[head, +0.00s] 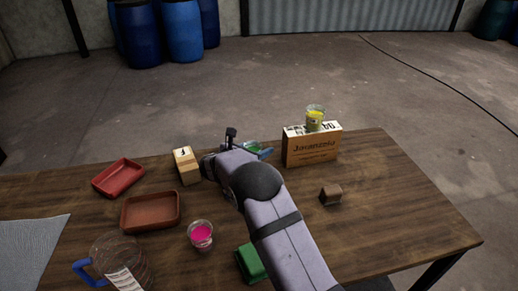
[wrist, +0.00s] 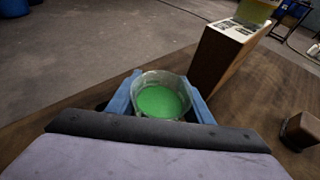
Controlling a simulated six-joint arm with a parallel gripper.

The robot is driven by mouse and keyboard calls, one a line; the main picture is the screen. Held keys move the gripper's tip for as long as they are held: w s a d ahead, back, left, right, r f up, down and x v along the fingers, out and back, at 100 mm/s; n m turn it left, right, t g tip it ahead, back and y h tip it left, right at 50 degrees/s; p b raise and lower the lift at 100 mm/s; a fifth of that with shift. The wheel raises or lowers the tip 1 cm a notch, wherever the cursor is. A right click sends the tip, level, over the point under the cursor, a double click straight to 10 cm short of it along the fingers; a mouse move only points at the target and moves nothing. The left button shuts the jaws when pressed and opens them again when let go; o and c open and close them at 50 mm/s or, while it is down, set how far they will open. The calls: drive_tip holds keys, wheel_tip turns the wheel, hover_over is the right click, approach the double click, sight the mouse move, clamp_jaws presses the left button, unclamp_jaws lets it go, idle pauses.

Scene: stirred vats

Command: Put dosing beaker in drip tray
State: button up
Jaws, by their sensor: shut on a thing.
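A clear beaker of green liquid (wrist: 160,99) sits between the blue fingers of my gripper (wrist: 165,92), which is shut on it. The beaker looks upright, and its lower part is hidden by the gripper. In the head view the green beaker (head: 251,147) shows partly behind my arm; I cannot tell whether it touches the table. Two shallow empty trays lie at the left: a red tray (head: 118,188) and a brown-red tray (head: 150,225). Which one is the drip tray is not marked. Both are well left of my gripper.
A brown box (head: 312,150) stands right of my gripper, with a beaker of yellow liquid (head: 315,119) on top. A small carton (head: 187,165), a pink-filled beaker (head: 201,235), a blue-handled jug (head: 122,262), a green block (head: 250,262) and a brown block (head: 331,194) stand around.

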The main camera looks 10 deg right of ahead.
drive_tip(key=shift+f, duration=0.1)
drive_tip(key=shift+f, duration=0.1)
drive_tip(key=o, duration=1.1)
drive_tip(key=shift+o, duration=0.2)
drive_tip(key=shift+r, duration=0.35)
drive_tip(key=b+v, duration=0.1)
drive_tip(key=v, duration=1.1)
drive_tip(key=shift+f, duration=0.25)
drive_tip(key=shift+s, duration=0.1)
